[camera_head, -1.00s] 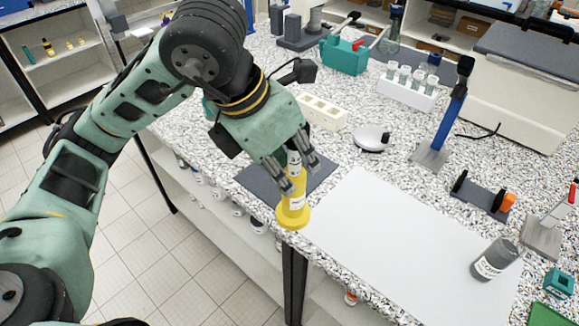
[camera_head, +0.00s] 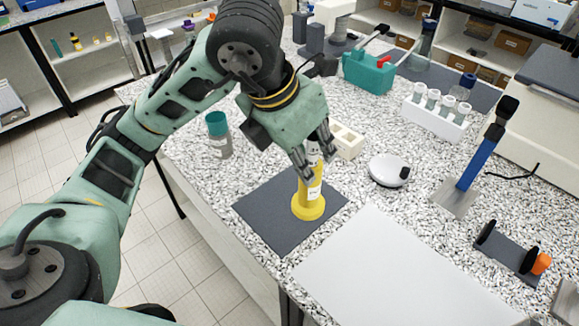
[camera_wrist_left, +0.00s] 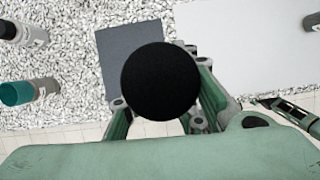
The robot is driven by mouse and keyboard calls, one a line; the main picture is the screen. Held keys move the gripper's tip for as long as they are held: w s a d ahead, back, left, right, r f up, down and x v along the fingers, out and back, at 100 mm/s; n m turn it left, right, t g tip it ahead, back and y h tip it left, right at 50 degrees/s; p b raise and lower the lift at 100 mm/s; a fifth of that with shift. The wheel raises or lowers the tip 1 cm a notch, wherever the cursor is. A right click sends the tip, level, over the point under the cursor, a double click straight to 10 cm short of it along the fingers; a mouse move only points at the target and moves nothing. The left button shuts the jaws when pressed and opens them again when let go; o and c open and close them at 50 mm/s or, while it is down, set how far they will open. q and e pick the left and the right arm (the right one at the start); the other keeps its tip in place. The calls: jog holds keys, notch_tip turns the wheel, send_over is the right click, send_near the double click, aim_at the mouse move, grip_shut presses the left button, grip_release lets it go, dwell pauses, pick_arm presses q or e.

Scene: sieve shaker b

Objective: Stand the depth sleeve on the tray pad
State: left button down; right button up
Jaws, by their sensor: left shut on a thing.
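The depth sleeve (camera_head: 309,201) is a yellow upright piece with a wide round foot and a white label. My left gripper (camera_head: 314,160) is shut on its upper part, fingers pointing down. The sleeve's foot shows over the right part of the dark grey square pad (camera_head: 262,212), which I take as the tray pad. I cannot tell whether the foot touches it. In the left wrist view a black round shape (camera_wrist_left: 160,82) hides the sleeve and part of the pad (camera_wrist_left: 118,45).
A large white sheet (camera_head: 400,270) lies right of the pad. A teal-capped jar (camera_head: 219,138), a cream block with holes (camera_head: 346,141) and a white round device (camera_head: 388,170) stand behind. The bench's left edge runs close to the pad.

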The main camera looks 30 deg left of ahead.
pick_arm(q)
jog(key=w+a+f+p, duration=0.2)
jog(key=w+a+f, duration=0.3)
jog(key=f, duration=0.4)
jog(key=shift+w+a, duration=0.2)
jog(key=shift+a, duration=0.7)
pick_arm(e)
jog(key=shift+s+d+r, duration=0.1)
jog(key=shift+d+r, duration=0.05)
jog(key=shift+r, duration=0.4)
jog(key=shift+d+r, duration=0.1)
jog(key=shift+r, duration=0.45)
pick_arm(q)
jog(key=shift+f, duration=0.1)
pick_arm(e)
jog(key=shift+f, duration=0.15)
pick_arm(q)
jog(key=c, duration=1.8)
grip_release()
jog(key=shift+f, duration=0.15)
jog(key=shift+c, duration=0.2)
jog(key=o, duration=0.5)
jog(key=shift+c, duration=0.2)
